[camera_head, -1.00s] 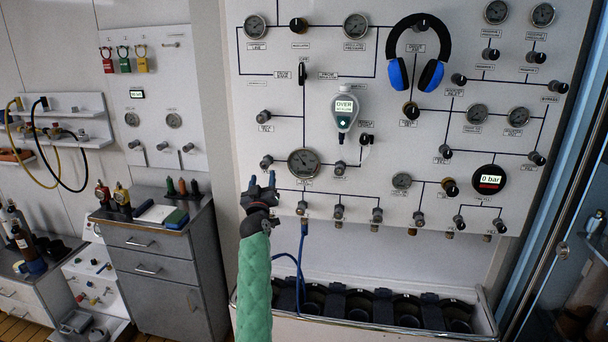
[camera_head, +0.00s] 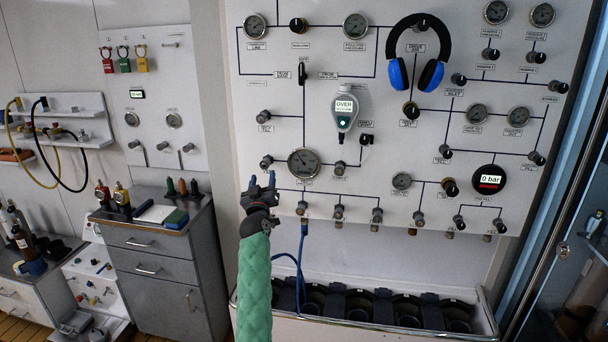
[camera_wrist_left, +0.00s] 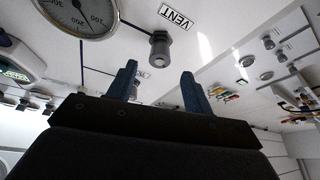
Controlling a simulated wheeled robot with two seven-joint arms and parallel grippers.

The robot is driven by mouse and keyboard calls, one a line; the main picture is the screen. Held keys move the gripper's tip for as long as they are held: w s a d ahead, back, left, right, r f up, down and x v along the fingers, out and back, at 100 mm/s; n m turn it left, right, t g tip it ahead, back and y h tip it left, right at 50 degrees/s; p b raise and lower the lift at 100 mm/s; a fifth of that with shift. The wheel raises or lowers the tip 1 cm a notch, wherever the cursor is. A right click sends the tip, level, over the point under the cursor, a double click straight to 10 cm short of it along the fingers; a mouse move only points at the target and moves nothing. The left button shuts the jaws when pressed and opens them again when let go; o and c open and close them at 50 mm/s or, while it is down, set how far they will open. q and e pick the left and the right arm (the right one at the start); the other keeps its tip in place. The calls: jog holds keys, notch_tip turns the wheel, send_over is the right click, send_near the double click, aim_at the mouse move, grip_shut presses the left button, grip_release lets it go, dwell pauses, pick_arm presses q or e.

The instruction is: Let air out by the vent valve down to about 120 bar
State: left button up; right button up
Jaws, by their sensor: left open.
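The vent valve (camera_wrist_left: 160,48) is a grey knob on the panel with a VENT label (camera_wrist_left: 175,18) beside it in the left wrist view. In the head view the vent valve (camera_head: 266,161) is left of the large gauge (camera_head: 303,163). My left gripper (camera_head: 262,181) is open and empty, just below the valve and apart from it. In the left wrist view its two blue fingers (camera_wrist_left: 160,85) point toward the panel, with the knob showing beyond the gap between them. The gauge (camera_wrist_left: 78,12) is cut off at the top. Its needle is too small to read surely.
The white fill panel (camera_head: 440,210) carries several other knobs and gauges. Blue-black headphones (camera_head: 420,50) and a meter reading OVER (camera_head: 345,108) hang on it. A round display (camera_head: 489,180) reads 0 bar. A blue hose (camera_head: 301,262) hangs right of my arm, above a trough (camera_head: 370,328).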

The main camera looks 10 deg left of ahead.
dwell(1.2)
jog(key=shift+d, duration=0.25)
dwell(0.8)
jog(key=shift+a, duration=0.25)
